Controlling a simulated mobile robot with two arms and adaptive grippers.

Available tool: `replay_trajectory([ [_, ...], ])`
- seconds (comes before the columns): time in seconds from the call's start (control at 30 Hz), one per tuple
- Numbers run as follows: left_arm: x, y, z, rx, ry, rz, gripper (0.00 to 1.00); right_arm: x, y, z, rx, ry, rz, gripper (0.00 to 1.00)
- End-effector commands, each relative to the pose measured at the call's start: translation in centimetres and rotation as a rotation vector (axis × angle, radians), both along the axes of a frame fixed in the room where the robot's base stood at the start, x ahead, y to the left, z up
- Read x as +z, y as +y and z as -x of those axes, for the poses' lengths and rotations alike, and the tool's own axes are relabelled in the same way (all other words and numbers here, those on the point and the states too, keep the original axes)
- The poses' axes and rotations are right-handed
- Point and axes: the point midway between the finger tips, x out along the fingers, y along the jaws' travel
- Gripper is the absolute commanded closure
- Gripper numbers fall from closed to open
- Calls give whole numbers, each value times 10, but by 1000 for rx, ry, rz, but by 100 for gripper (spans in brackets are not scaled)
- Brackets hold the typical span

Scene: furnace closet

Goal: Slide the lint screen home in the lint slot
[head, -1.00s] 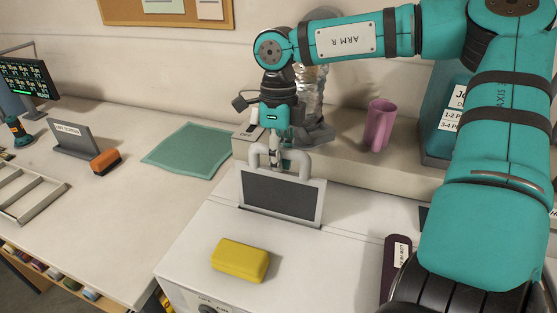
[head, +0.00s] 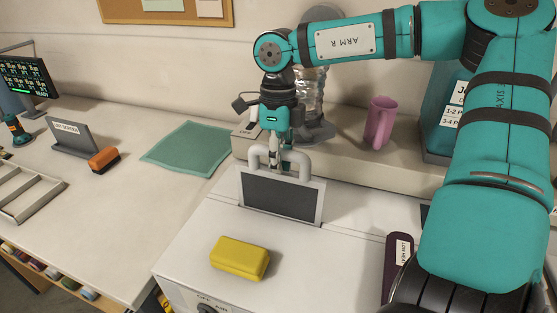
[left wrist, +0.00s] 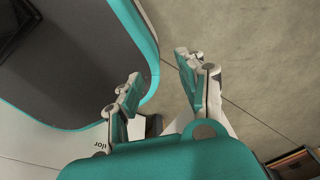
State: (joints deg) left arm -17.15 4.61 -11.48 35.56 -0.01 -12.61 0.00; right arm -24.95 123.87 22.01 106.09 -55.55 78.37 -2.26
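The lint screen (head: 281,195) is a dark mesh panel in a light grey frame with a looped grey handle (head: 303,163) on top. It stands nearly upright in the lint slot (head: 262,215) in the white machine top, with most of the mesh showing above the slot. My right gripper (head: 279,160) comes down from above and is shut on the handle; its fingers partly hide the handle bar. My left gripper (left wrist: 158,66) shows only in the left wrist view, open and empty, with its fingers apart above the floor.
A yellow block (head: 239,258) lies on the white machine top (head: 190,242) in front of the screen. A pink mug (head: 379,123) stands on the back ledge behind right. A green cloth (head: 188,149), an orange brush (head: 104,159) and a labelled stand (head: 73,140) are on the left counter.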

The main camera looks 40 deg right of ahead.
Motion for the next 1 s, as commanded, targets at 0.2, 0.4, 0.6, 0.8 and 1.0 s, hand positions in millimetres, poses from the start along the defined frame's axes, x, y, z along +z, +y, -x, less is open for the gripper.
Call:
replay_trajectory([
  [0.2,-6,0,1,0,1,1,60,-7,0,0,0,0,0,100],
  [0.4,-11,0,1,0,1,1,60,-12,0,0,0,-1,0,100],
  [0.6,-16,0,1,0,2,1,60,-17,0,0,1,-1,-1,100],
  [0.8,-20,-1,1,0,2,1,60,-22,0,0,0,-1,0,100],
  [1.0,-25,-1,1,0,2,1,60,-27,0,0,0,-1,0,100],
])
